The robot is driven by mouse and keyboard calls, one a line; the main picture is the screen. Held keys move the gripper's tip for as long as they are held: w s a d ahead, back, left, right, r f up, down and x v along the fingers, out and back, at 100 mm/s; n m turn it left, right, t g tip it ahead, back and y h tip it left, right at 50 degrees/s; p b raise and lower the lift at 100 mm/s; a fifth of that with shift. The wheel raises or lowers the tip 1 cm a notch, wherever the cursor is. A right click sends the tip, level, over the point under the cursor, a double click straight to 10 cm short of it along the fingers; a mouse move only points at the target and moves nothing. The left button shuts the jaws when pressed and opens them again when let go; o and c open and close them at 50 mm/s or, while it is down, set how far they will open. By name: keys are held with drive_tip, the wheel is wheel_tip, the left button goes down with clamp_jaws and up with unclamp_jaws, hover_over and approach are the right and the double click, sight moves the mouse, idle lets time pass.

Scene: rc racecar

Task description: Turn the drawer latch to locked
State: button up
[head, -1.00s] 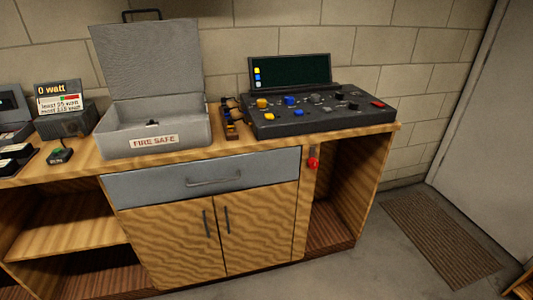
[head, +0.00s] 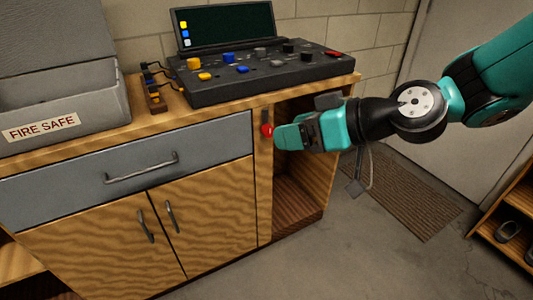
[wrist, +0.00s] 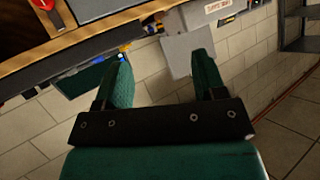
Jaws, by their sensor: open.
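The drawer latch (head: 267,130) is a red knob on a dark plate, on the wooden post right of the grey drawer (head: 130,158). The drawer is shut. My gripper (head: 279,137) points left, its fingertips just right of the knob in the head view; I cannot tell the gap in depth. In the wrist view my gripper (wrist: 163,60) has its fingers spread, with nothing between them. A red part that looks like the latch (wrist: 42,4) shows at that view's top left edge, outside the fingers.
A black control console (head: 260,75) with coloured knobs and a screen sits on the wooden top. An open grey fire safe (head: 60,105) stands at left. Below the latch, right of the doors, is an open compartment (head: 300,195). A shelf with shoes (head: 510,235) is at lower right.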

drive_tip(key=w+a+f+m+t+y+b, duration=0.1)
drive_tip(key=w+f+t+b, duration=0.4)
drive_tip(key=w+f, duration=0.45)
drive_tip(key=m+t+h+p, duration=0.3)
drive_tip(key=t, duration=0.2)
approach(270, 134)
drive_tip(key=p+x, duration=0.1)
drive_tip(key=x, duration=0.8)
drive_tip(key=shift+w+a, duration=0.1)
drive_tip(key=shift+w, duration=0.05)
drive_tip(key=shift+x, duration=0.85)
drive_tip(key=shift+r, duration=0.1)
drive_tip(key=c, duration=0.9)
